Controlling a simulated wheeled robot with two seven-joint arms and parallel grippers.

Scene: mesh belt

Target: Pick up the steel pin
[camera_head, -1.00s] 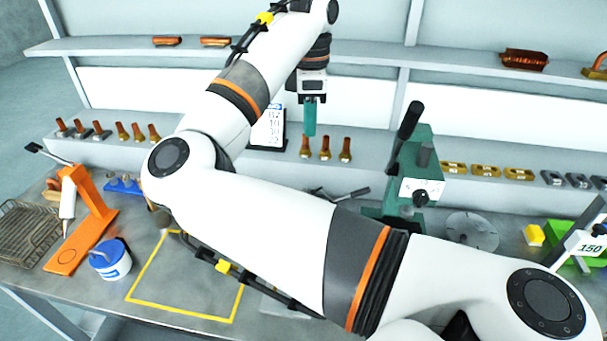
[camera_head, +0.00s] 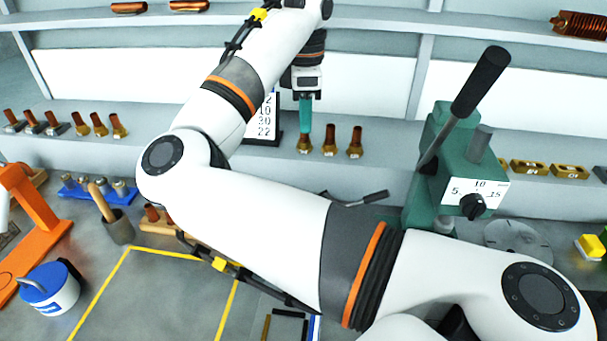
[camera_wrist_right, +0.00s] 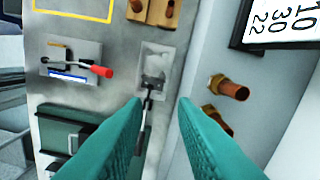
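I cannot single out a steel pin with certainty in either view. Small grey metal pieces stand in a blue holder (camera_head: 72,190) at the left of the bench in the head view. My right gripper (camera_head: 305,128) has green fingers and hangs by the back ledge, near a row of copper-tipped brass parts. In the right wrist view its two fingers (camera_wrist_right: 160,103) are spread with nothing between them. Beyond the fingertips lies a small grey tray (camera_wrist_right: 157,62) with a dark-handled tool. My left gripper is not in view.
A green lever press (camera_head: 455,165) stands right of my arm. The yellow-outlined bench area (camera_head: 150,300) looks clear where visible; my arm hides the middle.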

